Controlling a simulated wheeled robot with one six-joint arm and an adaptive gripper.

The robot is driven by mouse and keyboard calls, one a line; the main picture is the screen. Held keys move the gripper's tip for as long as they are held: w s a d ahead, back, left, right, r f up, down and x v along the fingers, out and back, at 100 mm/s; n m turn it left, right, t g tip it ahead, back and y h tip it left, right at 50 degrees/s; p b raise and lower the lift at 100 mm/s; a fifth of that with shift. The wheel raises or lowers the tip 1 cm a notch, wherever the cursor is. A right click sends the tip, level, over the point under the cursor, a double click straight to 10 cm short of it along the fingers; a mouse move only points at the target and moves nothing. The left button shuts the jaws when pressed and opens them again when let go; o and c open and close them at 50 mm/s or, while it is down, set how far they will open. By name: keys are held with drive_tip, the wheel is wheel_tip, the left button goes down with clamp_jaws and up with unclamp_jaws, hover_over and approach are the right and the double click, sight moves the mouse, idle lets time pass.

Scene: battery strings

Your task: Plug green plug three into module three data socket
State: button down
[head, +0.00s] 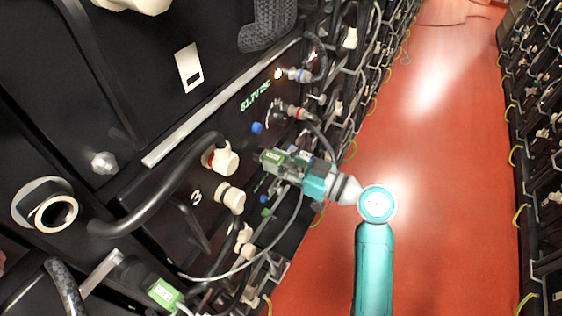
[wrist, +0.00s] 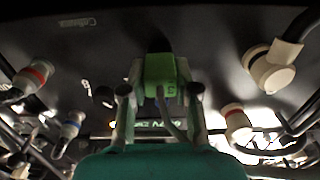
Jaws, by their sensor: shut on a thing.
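My gripper (head: 297,168) is shut on a green plug (head: 272,157), which also shows in the wrist view (wrist: 160,72) between the two fingers. A thin grey cable trails from the plug, down and left in the head view. The plug's front end points at the dark front of the module marked 3 (head: 180,222). The data socket is not visible; the plug and gripper may hide it. I cannot tell whether the plug's end touches the front or enters a socket.
Cream power connectors (head: 222,158) with thick black cables stick out near the gripper. Another green plug (head: 163,293) is at lower left. The red aisle floor (head: 440,180) is clear to the right.

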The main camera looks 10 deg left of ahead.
drive_tip(key=shift+a, duration=0.2)
drive_tip(key=c, duration=0.8)
unclamp_jaws()
drive_tip(key=shift+d, duration=0.1)
drive_tip(key=v, duration=1.1)
drive_tip(key=shift+d, duration=0.4)
